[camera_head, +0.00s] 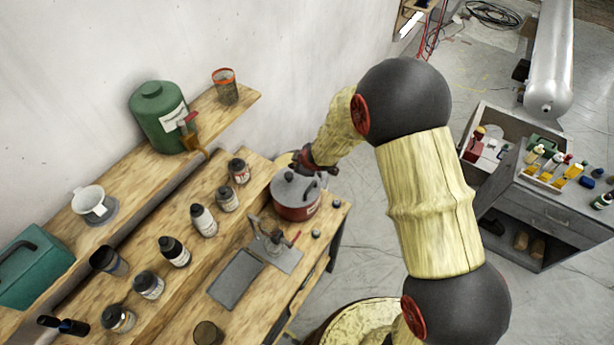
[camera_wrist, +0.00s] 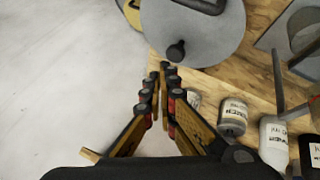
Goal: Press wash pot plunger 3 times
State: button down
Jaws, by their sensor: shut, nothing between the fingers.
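The wash pot (camera_head: 297,212) is a red pot with a grey lid, standing on the wooden bench near its far right end. In the wrist view the round grey lid (camera_wrist: 205,35) fills the top middle. A small black knob, seemingly the plunger (camera_wrist: 176,50), stands near the lid's lower edge, with a black handle farther up. My gripper (camera_head: 308,164) is at the pot's far side in the head view, partly hidden by my arm. In the wrist view my gripper (camera_wrist: 163,75) is shut and empty, its tips just below the knob. Whether they touch it I cannot tell.
Several jars and bottles, such as a white bottle (camera_head: 203,221), line the bench beside the pot. A metal stand (camera_head: 274,245) is close in front of the pot. A green canister (camera_head: 159,118) stands on the wall shelf. A grey cabinet (camera_head: 550,210) is at right.

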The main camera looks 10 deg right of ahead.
aim_at(285, 174)
jog(key=a+r, duration=0.1)
jog(key=w+a+r+n+t+y, duration=0.1)
jog(key=w+a+r+y, duration=0.1)
jog(key=shift+w+a+r+n, duration=0.25)
jog(key=shift+a+r+n, duration=0.05)
jog(key=shift+r+n, duration=0.1)
jog(key=shift+w+f, duration=0.1)
jog(key=shift+f, duration=0.1)
notch_tip(285, 174, down, 9)
jog(key=b, duration=0.7)
jog(key=shift+r+b, duration=0.2)
jog(key=shift+b, duration=0.1)
dwell(0.8)
jog(key=shift+f+b, duration=0.35)
jog(key=shift+f, duration=0.05)
jog(key=shift+f+b, duration=1.05)
jog(key=shift+f, duration=0.2)
dwell(1.2)
jog(key=shift+r, duration=0.15)
jog(key=shift+r+p, duration=1.4)
jog(key=shift+r, duration=0.1)
